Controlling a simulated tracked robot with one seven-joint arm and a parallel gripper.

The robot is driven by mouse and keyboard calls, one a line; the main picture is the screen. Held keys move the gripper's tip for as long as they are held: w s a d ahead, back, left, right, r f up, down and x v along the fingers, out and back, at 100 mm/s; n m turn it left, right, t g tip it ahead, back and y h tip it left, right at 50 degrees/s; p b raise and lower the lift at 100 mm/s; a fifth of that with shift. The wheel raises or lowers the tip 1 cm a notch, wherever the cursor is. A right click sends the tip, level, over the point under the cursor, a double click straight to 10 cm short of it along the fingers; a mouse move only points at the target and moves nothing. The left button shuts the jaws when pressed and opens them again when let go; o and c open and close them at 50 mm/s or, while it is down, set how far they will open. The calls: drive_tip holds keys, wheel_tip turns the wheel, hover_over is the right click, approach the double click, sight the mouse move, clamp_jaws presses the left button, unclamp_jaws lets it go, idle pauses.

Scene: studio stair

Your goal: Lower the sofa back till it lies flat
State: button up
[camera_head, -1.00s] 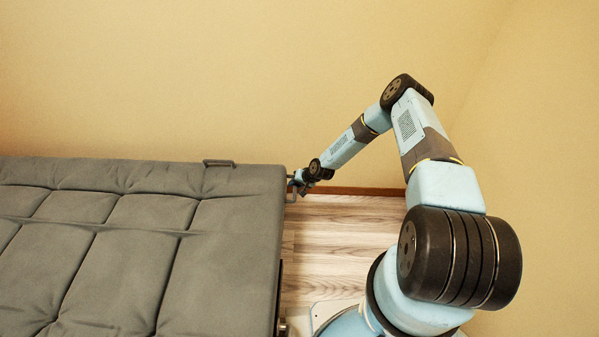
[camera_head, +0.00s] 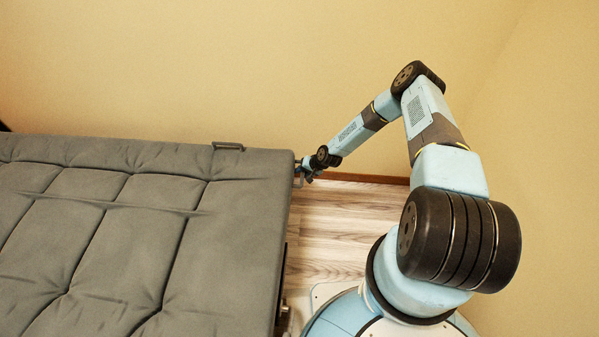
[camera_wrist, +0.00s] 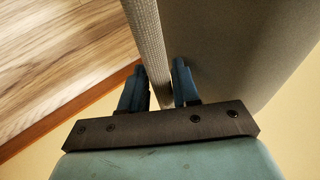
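The grey padded sofa (camera_head: 130,235) fills the left of the head view. Its back (camera_head: 110,155) is the far part by the wall and looks close to level with the seat; its exact tilt is hard to tell. My gripper (camera_head: 306,172) is at the far right corner of the back. In the wrist view, my gripper (camera_wrist: 160,88) has one finger on each side of a narrow pale grey bar (camera_wrist: 148,40) beside the dark side panel (camera_wrist: 235,45).
A dark handle (camera_head: 229,146) stands on the back's far edge. The yellow wall (camera_head: 250,60) is close behind the sofa. Bare wood floor (camera_head: 330,225) lies between the sofa's right side and my base.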

drive_tip(key=shift+w+d, duration=0.1)
drive_tip(key=shift+r, duration=0.1)
drive_tip(key=shift+d+r, duration=0.15)
drive_tip(key=shift+r, duration=0.05)
drive_tip(key=v, duration=1.3)
drive_tip(key=shift+s+f, duration=0.1)
drive_tip(key=shift+s, duration=0.2)
